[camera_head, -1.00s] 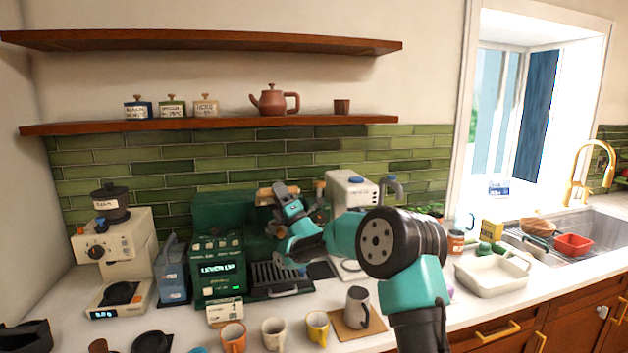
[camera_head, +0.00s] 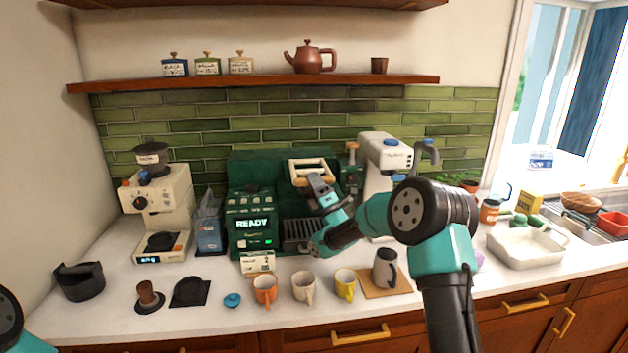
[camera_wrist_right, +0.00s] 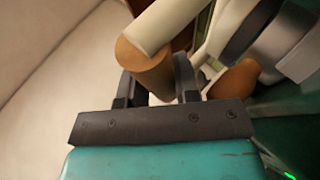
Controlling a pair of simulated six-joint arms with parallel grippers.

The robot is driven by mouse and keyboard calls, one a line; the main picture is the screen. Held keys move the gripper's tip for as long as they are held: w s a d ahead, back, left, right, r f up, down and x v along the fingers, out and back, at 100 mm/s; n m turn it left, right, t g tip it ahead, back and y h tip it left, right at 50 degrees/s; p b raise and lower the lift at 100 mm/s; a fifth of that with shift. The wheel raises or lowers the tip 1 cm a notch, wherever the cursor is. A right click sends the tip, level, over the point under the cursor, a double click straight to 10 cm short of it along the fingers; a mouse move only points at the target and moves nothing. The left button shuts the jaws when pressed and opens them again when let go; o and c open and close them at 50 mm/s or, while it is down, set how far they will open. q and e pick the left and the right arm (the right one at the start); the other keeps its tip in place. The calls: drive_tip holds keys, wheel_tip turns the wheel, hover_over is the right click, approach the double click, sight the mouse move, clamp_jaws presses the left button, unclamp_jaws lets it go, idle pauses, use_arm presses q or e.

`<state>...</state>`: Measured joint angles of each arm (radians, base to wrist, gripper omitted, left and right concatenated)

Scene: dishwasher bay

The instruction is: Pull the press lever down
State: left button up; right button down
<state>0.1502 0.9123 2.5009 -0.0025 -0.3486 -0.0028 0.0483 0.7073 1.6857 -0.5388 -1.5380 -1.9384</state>
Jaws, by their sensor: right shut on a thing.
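The press lever (camera_head: 309,163) has a wooden grip bar in a pale frame and stands at the front of the dark green machine (camera_head: 251,205), whose display reads READY. My right gripper (camera_head: 316,180) is at the lever's grip, with the arm coming in from the right. In the right wrist view the fingers (camera_wrist_right: 157,88) are shut on the lever's wooden end (camera_wrist_right: 146,66), beside a cream bar. The fingers partly hide the grip. My left gripper is out of view; only a bit of my left arm shows at the lower left corner.
Several mugs, including an orange one (camera_head: 265,290) and a yellow one (camera_head: 345,285), line the counter's front. A grey pitcher (camera_head: 385,268) stands on a brown mat. A cream grinder (camera_head: 158,205) is at left, a white machine (camera_head: 384,155) at right. A shelf (camera_head: 250,82) runs above.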

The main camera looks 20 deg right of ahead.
drive_tip(key=c, duration=1.1)
unclamp_jaws()
drive_tip(key=shift+w+f, duration=0.1)
drive_tip(key=shift+o, duration=1.3)
